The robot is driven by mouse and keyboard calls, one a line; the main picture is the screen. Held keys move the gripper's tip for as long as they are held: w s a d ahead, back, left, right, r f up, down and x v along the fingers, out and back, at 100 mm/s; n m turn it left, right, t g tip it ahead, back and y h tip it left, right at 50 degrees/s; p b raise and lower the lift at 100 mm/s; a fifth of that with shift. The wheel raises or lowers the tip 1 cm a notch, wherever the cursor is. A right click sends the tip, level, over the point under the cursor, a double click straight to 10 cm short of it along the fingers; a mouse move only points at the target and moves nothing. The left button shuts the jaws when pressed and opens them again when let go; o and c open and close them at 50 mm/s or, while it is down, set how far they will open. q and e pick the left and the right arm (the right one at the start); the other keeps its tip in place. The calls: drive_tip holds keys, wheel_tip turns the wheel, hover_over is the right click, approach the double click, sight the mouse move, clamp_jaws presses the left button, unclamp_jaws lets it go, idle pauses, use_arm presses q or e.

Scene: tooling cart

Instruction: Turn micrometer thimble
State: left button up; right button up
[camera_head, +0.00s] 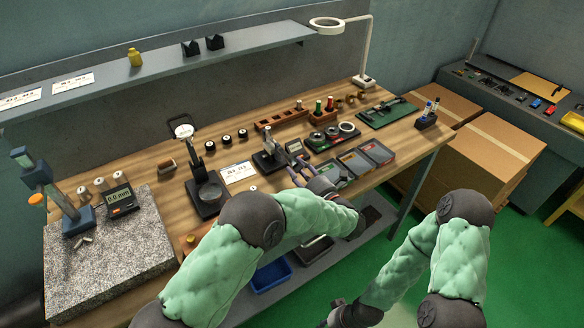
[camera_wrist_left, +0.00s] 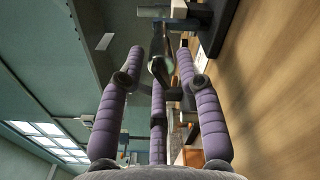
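The micrometer in its small stand (camera_head: 268,158) is mid-bench, just left of my left gripper. In the left wrist view a dark, shiny rounded part, apparently the micrometer's thimble end (camera_wrist_left: 159,65), lies between my fingertips. My left gripper (camera_head: 296,163) has purple fingers; they also show in the left wrist view (camera_wrist_left: 158,58), spread apart with a gap beside the dark part, so it looks open. Contact with the middle finger cannot be told. My right arm hangs at lower right in the head view, and its fingers are not visible.
Trays (camera_head: 355,162) and ring gauges (camera_head: 333,132) lie right of my left gripper. A granite plate (camera_head: 110,250) is far left, and a ring lamp (camera_head: 327,25) is behind.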

use_arm(q)
drive_tip(key=shift+w+a, duration=0.2)
drive_tip(key=shift+w, duration=0.1)
drive_tip(key=shift+r, duration=0.1)
drive_tip(key=shift+c, duration=0.2)
clamp_jaws()
drive_tip(key=shift+n, duration=0.5)
